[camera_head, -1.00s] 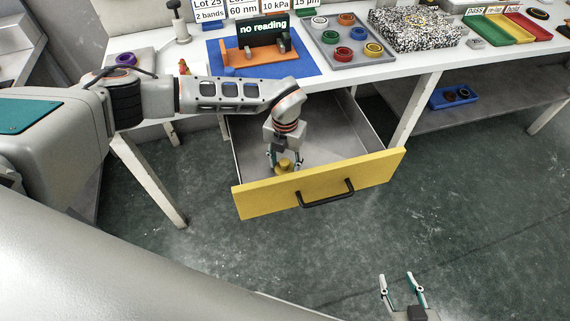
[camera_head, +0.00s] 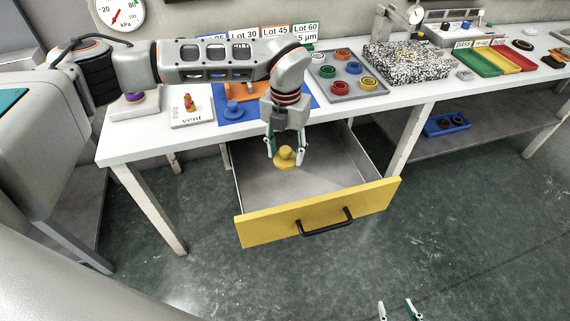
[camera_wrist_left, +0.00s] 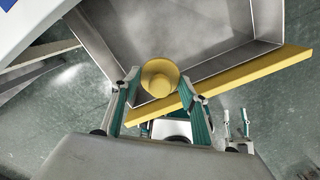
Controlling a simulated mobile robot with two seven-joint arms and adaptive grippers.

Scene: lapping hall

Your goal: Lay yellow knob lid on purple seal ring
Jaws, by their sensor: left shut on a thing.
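The yellow knob lid (camera_head: 285,158) is held by my left gripper (camera_head: 285,156), whose fingers are shut on it above the open drawer. In the left wrist view the lid (camera_wrist_left: 160,78) sits between the fingertips, with the drawer interior behind it. The purple seal ring (camera_head: 134,96) is on a pale block at the left end of the bench, partly hidden by my left arm. My right gripper (camera_head: 396,311) is at the bottom edge of the head view, its fingers apart and empty.
The yellow-fronted drawer (camera_head: 322,211) stands open below the bench, with its inside bare. On the bench are a vent plate (camera_head: 190,110), a blue mat (camera_head: 310,100), a grey tray of coloured rings (camera_head: 318,72) and a speckled block (camera_head: 405,60).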

